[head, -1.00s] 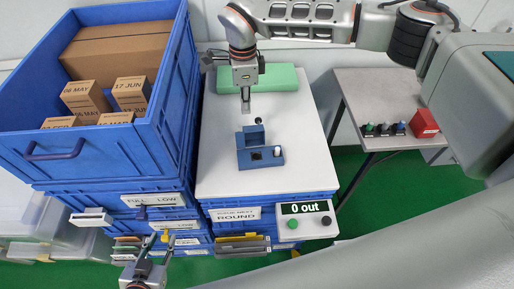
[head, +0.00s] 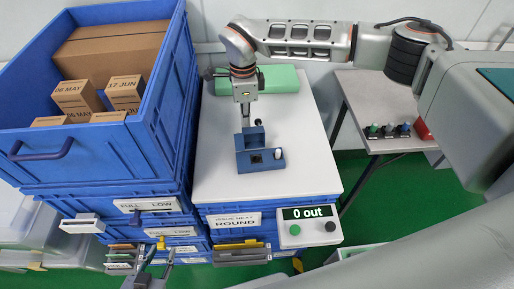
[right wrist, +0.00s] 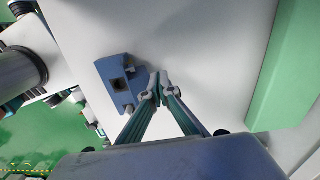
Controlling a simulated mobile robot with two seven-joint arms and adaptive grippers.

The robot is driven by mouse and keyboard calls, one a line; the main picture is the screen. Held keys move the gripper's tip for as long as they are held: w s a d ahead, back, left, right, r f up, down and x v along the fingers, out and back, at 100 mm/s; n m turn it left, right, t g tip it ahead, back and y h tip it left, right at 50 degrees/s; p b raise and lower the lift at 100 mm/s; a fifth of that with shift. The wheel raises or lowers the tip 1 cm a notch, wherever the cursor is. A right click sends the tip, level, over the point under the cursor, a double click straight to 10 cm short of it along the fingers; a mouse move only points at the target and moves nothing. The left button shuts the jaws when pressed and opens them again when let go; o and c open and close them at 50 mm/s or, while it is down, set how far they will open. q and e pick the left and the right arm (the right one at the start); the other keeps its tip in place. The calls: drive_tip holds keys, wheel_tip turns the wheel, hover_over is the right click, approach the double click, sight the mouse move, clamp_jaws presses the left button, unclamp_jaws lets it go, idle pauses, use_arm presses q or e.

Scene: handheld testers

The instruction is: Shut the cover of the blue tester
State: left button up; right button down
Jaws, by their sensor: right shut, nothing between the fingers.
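The blue tester (head: 262,160) sits on the white top of the crate stack, with a dark square window and a white knob on its face. Its cover (head: 254,134) appears to stand raised at the back edge. My right gripper (head: 245,124) is shut and empty, pointing down at the cover's back left. In the right wrist view the tester (right wrist: 118,84) lies just left of the fingertips (right wrist: 156,88), which are close to the raised cover; I cannot tell if they touch. My left gripper (head: 157,262) is open and empty, low in front of the crates.
A green pad (head: 283,78) lies at the back of the white top (head: 300,140). A blue crate of cartons (head: 100,160) stands left. A "0 out" display box (head: 308,226) is at the front edge. Small testers (head: 388,131) and a red box (head: 423,130) are on the side table.

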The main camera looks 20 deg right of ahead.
drive_tip(key=shift+s+r+p, duration=0.6)
drive_tip(key=shift+p, duration=0.1)
drive_tip(key=shift+a+f, duration=0.1)
drive_tip(key=shift+s+r+p, duration=0.25)
drive_tip(key=shift+r+p, duration=0.1)
drive_tip(key=shift+s+r+p, duration=0.15)
drive_tip(key=shift+s+p, duration=0.15)
drive_tip(key=shift+s, duration=0.1)
